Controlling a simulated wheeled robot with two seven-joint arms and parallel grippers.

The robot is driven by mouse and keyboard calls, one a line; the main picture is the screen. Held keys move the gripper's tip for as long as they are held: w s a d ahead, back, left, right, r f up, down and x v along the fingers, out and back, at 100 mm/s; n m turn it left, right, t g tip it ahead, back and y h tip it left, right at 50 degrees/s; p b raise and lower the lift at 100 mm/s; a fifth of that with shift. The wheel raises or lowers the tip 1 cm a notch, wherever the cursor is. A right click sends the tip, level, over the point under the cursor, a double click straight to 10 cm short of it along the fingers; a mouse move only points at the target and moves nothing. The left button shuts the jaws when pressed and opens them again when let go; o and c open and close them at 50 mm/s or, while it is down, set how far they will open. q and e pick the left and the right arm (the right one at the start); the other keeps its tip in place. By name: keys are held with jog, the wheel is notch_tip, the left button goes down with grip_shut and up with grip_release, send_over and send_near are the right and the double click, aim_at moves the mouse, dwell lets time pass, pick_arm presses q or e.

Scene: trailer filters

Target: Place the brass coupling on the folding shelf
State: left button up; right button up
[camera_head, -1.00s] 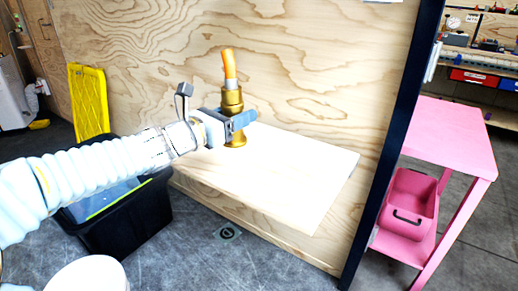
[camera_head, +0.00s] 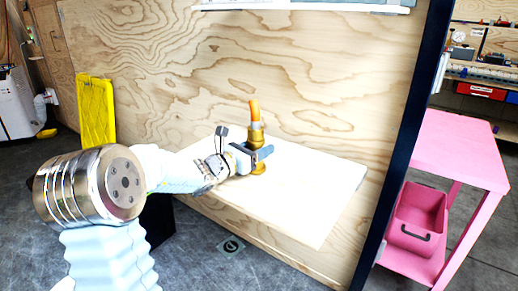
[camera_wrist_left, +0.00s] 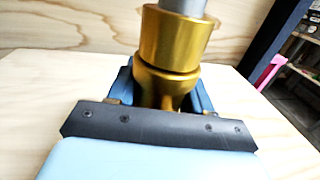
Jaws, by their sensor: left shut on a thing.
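The brass coupling (camera_head: 257,137) is gold with an orange top and stands upright at the folding shelf. My left gripper (camera_head: 258,156) is shut around its narrow middle. The coupling also fills the middle of the left wrist view (camera_wrist_left: 174,42), between the blue fingers (camera_wrist_left: 165,90). The folding shelf (camera_head: 312,190) is a pale wooden board against the plywood wall. The coupling's base shows just below the fingers, over the shelf's left part; I cannot tell for certain whether it touches the board. My right gripper is not in view.
The plywood wall (camera_head: 200,60) rises behind the shelf. A dark post (camera_head: 405,140) stands to its right. Beyond it is a pink cart (camera_head: 455,150) with a pink bin (camera_head: 415,215). A yellow panel (camera_head: 96,110) stands at left. The shelf's right part is clear.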

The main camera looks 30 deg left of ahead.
pick_arm(q)
jog(key=shift+r, duration=0.1)
jog(key=shift+f+b, duration=0.25)
jog(key=shift+b, duration=0.1)
jog(key=o, duration=1.3)
jog(key=shift+r+p, duration=0.25)
jog(key=shift+p, duration=0.1)
jog(key=v, duration=1.2)
jog(key=shift+f+b, duration=0.15)
jog(key=shift+b, duration=0.25)
